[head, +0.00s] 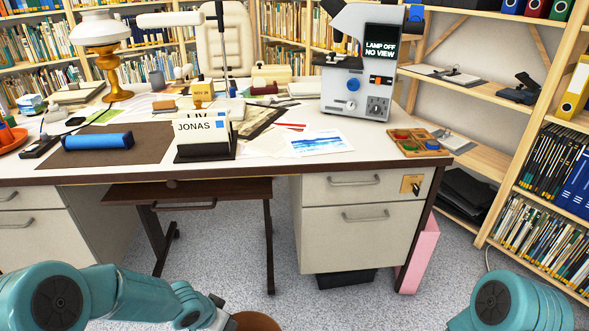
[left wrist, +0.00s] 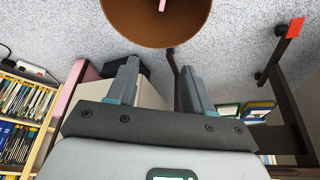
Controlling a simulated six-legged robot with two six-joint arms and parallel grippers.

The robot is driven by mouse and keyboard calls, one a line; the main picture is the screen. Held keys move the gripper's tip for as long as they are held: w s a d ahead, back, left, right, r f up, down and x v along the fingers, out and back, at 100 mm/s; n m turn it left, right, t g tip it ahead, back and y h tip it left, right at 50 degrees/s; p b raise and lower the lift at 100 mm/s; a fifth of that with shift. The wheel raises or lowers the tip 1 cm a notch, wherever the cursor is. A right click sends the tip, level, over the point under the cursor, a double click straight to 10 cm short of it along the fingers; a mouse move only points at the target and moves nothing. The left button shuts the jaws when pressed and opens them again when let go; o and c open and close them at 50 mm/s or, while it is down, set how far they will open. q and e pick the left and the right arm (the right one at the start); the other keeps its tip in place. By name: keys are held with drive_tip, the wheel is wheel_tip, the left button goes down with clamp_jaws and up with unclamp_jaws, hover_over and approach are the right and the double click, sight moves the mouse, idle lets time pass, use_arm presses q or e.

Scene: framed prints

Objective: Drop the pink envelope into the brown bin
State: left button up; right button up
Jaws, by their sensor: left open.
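The brown bin (head: 257,322) shows only in part at the bottom edge of the head view. In the left wrist view the round bin (left wrist: 122,22) is at the top, cut off by the frame. A small pink piece (left wrist: 162,5) shows inside its outline; it may be the pink envelope, but most of it is out of frame. My left gripper (head: 216,309) is beside the bin in the head view. In the left wrist view its fingers (left wrist: 158,88) are apart with nothing between them. My right gripper is out of view.
The desk (head: 250,178) stands ahead with a card holder (head: 206,153), a blue roll (head: 97,141) and a microscope (head: 357,80). A pink panel (head: 420,256) leans by the desk's right side. Bookshelves (head: 545,185) line the right.

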use_arm(q)
drive_tip(key=p+v, duration=0.1)
drive_tip(key=v, duration=0.3)
drive_tip(key=shift+s+r, duration=0.1)
drive_tip(key=shift+r, duration=0.1)
drive_tip(key=s+d+f+n+g+h, duration=0.15)
drive_tip(key=s+f, duration=0.25)
drive_tip(key=s, duration=0.4)
drive_tip(key=s+d+f+n+g, duration=0.1)
drive_tip(key=s+d+f+n, duration=0.25)
drive_tip(key=s, duration=0.35)
drive_tip(key=s+d+f+n+g+h, duration=0.1)
drive_tip(key=s+d+f+n+g, duration=0.1)
drive_tip(key=s+f, duration=0.45)
wheel_tip(320, 180, up, 27)
drive_tip(key=p, duration=2.6)
drive_tip(key=shift+r+t, duration=0.15)
drive_tip(key=shift+t, duration=0.2)
